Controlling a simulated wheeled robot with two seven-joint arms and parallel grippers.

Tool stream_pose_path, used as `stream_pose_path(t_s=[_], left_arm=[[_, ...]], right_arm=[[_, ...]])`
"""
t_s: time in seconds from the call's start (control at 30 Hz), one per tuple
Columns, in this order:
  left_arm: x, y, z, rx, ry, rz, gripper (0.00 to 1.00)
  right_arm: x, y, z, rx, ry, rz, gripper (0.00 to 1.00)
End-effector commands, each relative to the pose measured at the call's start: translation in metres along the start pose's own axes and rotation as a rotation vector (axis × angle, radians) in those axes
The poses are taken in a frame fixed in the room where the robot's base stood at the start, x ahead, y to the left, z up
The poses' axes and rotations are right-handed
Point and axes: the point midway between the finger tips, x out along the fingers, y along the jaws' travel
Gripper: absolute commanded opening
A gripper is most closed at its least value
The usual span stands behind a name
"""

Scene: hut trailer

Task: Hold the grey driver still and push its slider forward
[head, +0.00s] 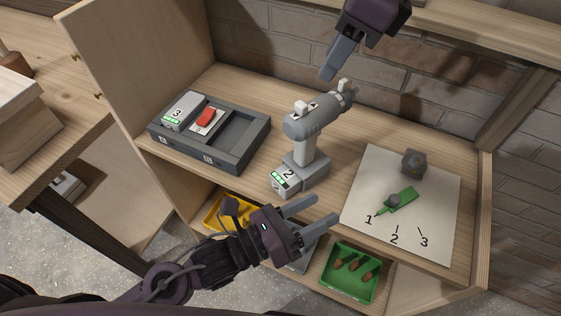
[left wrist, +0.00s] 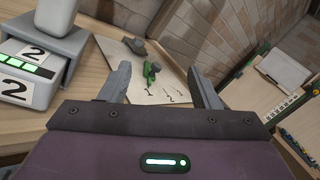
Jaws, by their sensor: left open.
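The grey driver (head: 313,120) stands upright on the shelf top, its nose toward the upper right. Its battery base (head: 284,180) is marked 2 and has green lights. A pale slider tab (head: 301,107) sits on top of the body. My left gripper (head: 325,208) is open and empty, in front of the base and apart from it. In the left wrist view the driver's base (left wrist: 52,50) is at the left, outside the open fingers (left wrist: 165,70). My right gripper (head: 328,76) hangs above and behind the driver's nose, apart from it; its fingers overlap, so its opening is unclear.
A dark grey tray (head: 232,158) holds a battery marked 3 (head: 184,111) and a red switch (head: 206,118). At right is a white sheet (head: 370,180) with a green pointer (head: 401,199) and a grey block (head: 413,162). Yellow (head: 214,218) and green bins (head: 335,290) stand below.

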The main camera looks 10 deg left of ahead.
Motion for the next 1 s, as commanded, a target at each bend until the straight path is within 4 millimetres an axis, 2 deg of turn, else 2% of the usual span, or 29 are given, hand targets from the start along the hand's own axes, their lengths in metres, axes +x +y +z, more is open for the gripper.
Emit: stream_pose_path(t_s=[0.03, 0.13, 0.2, 0.33, 0.47, 0.8, 1.0], left_arm=[[0.0, 0.012, 0.021, 0.115, -0.027, 0.014, 0.56], [-0.001, 0.042, 0.051, 0.317, -0.046, 0.078, 0.56], [-0.002, 0.063, 0.058, 0.407, -0.026, 0.132, 0.56], [-0.004, 0.086, 0.065, 0.493, 0.002, 0.192, 0.56], [0.003, 0.095, 0.067, 0.518, 0.01, 0.213, 0.56], [0.052, 0.105, 0.069, 0.514, 0.009, 0.212, 0.56], [0.069, 0.108, 0.069, 0.514, 0.012, 0.211, 0.56]], right_arm=[[0.0, 0.0, 0.0, 0.0, 0.0, 0.0, 0.36], [0.0, 0.0, 0.0, 0.0, 0.0, 0.0, 0.36], [0.0, 0.0, 0.0, 0.0, 0.0, 0.0, 0.36], [0.0, 0.0, 0.0, 0.0, 0.0, 0.0, 0.36], [0.0, 0.0, 0.0, 0.0, 0.0, 0.0, 0.36], [0.0, 0.0, 0.0, 0.0, 0.0, 0.0, 0.36], [0.0, 0.0, 0.0, 0.0, 0.0, 0.0, 0.36]])
